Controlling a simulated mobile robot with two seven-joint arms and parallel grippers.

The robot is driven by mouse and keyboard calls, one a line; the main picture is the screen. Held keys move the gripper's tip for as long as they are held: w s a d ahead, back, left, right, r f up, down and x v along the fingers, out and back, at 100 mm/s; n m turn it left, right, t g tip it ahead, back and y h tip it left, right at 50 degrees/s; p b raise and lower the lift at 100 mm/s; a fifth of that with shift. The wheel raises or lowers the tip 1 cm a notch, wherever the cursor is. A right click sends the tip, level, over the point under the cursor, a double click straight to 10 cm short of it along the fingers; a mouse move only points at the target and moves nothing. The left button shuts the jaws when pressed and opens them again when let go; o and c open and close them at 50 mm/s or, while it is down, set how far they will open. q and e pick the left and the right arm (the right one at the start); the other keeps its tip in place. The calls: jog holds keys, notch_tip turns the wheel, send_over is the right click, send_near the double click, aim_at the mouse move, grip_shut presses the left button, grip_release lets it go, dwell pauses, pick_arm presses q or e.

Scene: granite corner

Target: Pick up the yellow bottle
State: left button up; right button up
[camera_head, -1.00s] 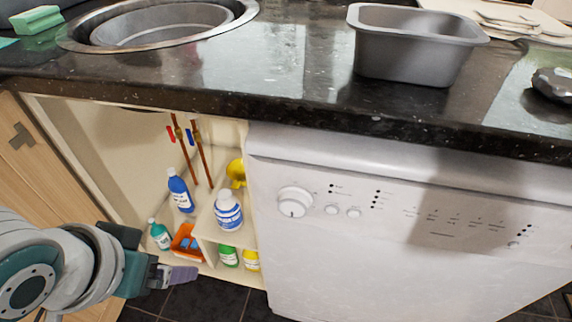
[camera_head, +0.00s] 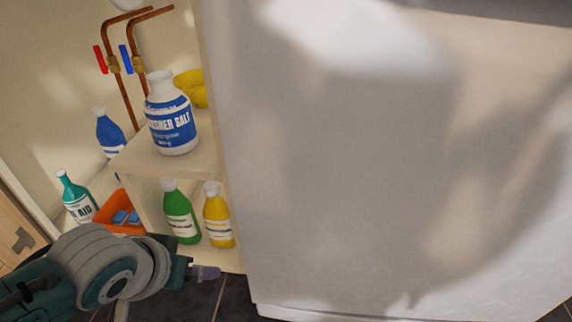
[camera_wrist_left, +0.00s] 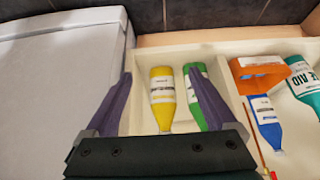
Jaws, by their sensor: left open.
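The yellow bottle (camera_head: 218,215) with a white label and white cap stands on the lower shelf of the open cabinet, right beside a green bottle (camera_head: 181,211). In the left wrist view the yellow bottle (camera_wrist_left: 162,98) appears between the two purple fingers, with the green bottle (camera_wrist_left: 196,96) partly behind the right finger. My left gripper (camera_wrist_left: 161,88) is open and empty, and its fingers appear short of the bottles. In the head view my left gripper (camera_head: 206,272) is low in front of the cabinet. My right gripper is not in view.
A washer salt jar (camera_head: 170,116) stands on the shelf above, with a yellow item (camera_head: 191,88) behind it. An orange container (camera_head: 121,214), a teal bottle (camera_head: 76,197) and a blue bottle (camera_head: 110,132) are to the left. The white appliance front (camera_head: 380,170) borders the cabinet's right side.

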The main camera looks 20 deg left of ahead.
aim_at(213, 218)
pick_arm(q)
jog(key=w+f+b, duration=0.1)
jog(key=w+b, duration=0.1)
jog(key=w+a+f+b, duration=0.1)
jog(key=w, duration=0.2)
jog(key=w+f+b, duration=0.1)
jog(key=w+b, duration=0.1)
jog(key=shift+w+a+b, duration=0.3)
jog(key=shift+b, duration=0.05)
jog(key=shift+w+r, duration=0.15)
jog(key=shift+w, duration=0.1)
jog(key=w+b, duration=0.1)
jog(key=b, duration=0.1)
jog(key=w+a+b, duration=0.1)
jog(key=w, duration=0.1)
jog(key=w+f+b, duration=0.1)
jog(key=w+b, duration=0.1)
jog(key=shift+a+b, duration=0.15)
jog(key=shift+b, duration=0.15)
jog(key=shift+s+r, duration=0.1)
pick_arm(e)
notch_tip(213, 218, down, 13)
pick_arm(q)
jog(key=shift+s, duration=0.1)
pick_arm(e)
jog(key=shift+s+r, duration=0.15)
pick_arm(q)
jog(key=shift+c, duration=1.9)
grip_shut()
